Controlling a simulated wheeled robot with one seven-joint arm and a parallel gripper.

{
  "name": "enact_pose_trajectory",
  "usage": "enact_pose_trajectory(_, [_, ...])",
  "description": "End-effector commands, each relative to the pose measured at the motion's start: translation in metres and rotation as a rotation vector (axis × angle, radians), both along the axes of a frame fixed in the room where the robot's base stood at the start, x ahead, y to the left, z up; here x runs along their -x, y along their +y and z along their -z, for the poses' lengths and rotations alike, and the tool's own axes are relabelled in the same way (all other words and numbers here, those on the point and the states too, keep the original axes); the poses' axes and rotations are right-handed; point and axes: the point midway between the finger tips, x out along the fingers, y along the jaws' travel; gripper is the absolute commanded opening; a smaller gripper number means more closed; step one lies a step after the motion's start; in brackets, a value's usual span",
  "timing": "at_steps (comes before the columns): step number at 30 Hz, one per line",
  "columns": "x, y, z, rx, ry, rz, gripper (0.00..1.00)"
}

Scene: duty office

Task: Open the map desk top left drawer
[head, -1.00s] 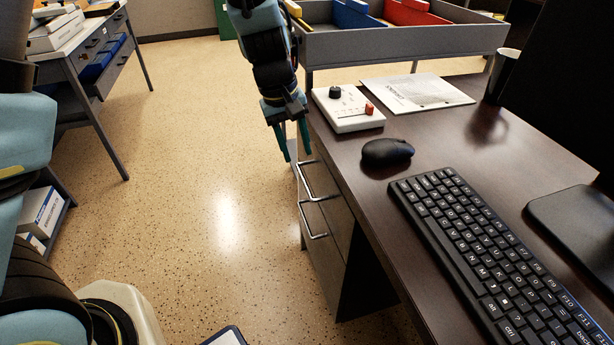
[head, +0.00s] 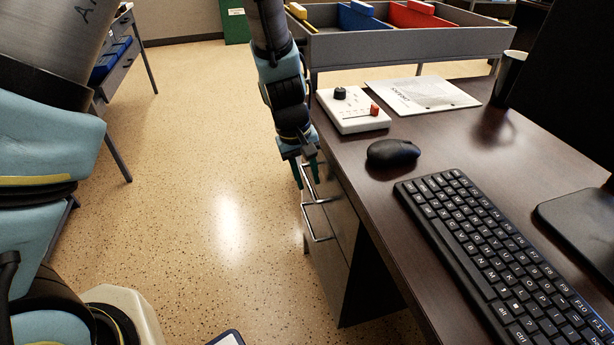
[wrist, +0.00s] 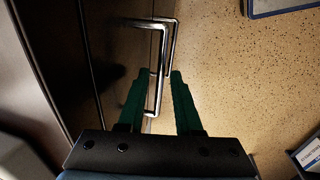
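The dark desk (head: 480,150) has a drawer unit under its left end, with two metal bar handles on its front. The top drawer front (head: 338,205) looks closed. Its handle (head: 322,200) is beside my gripper (head: 308,182), which points down along the drawer front. In the wrist view my gripper (wrist: 159,76) has its two green fingers apart, one on each side of a handle bar (wrist: 161,58). I cannot tell whether either finger touches the bar. The lower handle (head: 318,238) hangs below and is clear of the fingers.
On the desktop are a white control box (head: 352,110), a mouse (head: 393,152), a keyboard (head: 490,245) and a paper (head: 420,95). A grey divided tray (head: 400,47) stands at the back. Speckled floor (head: 200,150) left of the drawers is open. Another desk (head: 118,70) stands far left.

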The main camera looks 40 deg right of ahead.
Motion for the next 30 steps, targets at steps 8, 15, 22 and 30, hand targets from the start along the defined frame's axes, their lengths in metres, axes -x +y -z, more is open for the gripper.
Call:
enact_pose_trajectory(8, [0.0001, 0.0001, -0.0002, 0.0, 0.0, 0.0, 0.01])
enact_pose_trajectory(15, [0.0002, 0.0001, -0.0002, 0.0, 0.0, 0.0, 0.0])
enact_pose_trajectory(22, [0.0001, 0.0002, -0.0002, 0.0, 0.001, 0.0, 0.0])
enact_pose_trajectory(30, [0.0002, 0.0001, -0.0003, 0.0, 0.001, 0.0, 0.0])
